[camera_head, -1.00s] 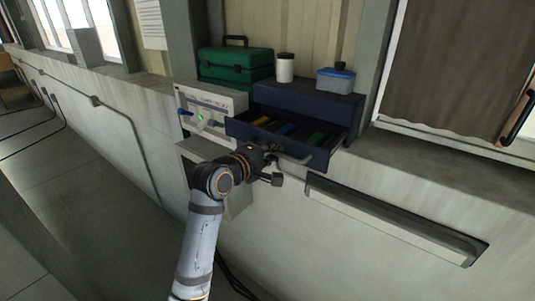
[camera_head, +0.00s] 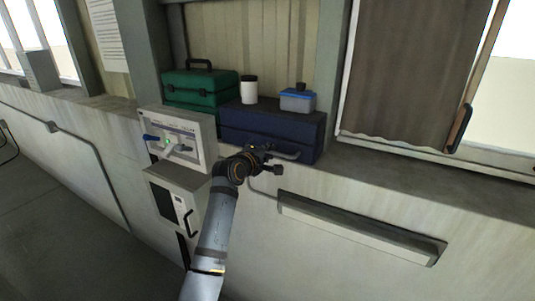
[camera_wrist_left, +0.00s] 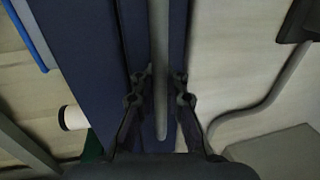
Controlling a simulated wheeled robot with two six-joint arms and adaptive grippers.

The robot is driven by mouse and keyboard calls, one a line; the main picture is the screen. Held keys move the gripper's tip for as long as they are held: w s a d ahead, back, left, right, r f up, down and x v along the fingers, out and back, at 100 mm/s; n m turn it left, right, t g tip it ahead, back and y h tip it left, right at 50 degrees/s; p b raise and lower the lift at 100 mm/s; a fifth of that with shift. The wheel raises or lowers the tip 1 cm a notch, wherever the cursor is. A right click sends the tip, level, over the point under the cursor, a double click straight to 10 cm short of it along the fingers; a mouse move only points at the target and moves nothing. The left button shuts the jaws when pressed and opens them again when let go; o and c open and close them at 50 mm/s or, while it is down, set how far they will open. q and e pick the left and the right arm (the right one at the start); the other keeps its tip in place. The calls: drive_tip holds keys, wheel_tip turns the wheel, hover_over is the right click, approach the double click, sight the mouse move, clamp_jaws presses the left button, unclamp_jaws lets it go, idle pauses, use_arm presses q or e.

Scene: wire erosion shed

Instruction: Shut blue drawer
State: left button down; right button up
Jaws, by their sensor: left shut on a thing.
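The blue drawer (camera_head: 236,134) is in the dark blue cabinet (camera_head: 315,122) on the ledge, in the middle of the head view. Its front looks flush with the cabinet, and its inside is hidden. My left gripper (camera_head: 268,160) is at the drawer front, shut on the grey bar handle (camera_head: 290,156). In the left wrist view, the two fingers of my left gripper (camera_wrist_left: 159,90) lie on either side of the handle (camera_wrist_left: 159,50), with the blue front behind it. My right gripper is not in view.
A white jar (camera_head: 249,92) and a blue-lidded container (camera_head: 297,101) stand on the cabinet. A green toolbox (camera_head: 199,87) and a control box with a blue knob (camera_head: 178,137) are at the left. A long grey rail (camera_head: 360,228) runs along the wall below. The ledge at right is clear.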

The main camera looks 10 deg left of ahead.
use_arm(q)
drive_tip(key=shift+r, duration=0.1)
drive_tip(key=c, duration=1.4)
unclamp_jaws()
drive_tip(key=shift+s+a, duration=0.15)
drive_tip(key=shift+s, duration=0.1)
drive_tip(key=v, duration=1.1)
drive_tip(key=shift+s, duration=0.2)
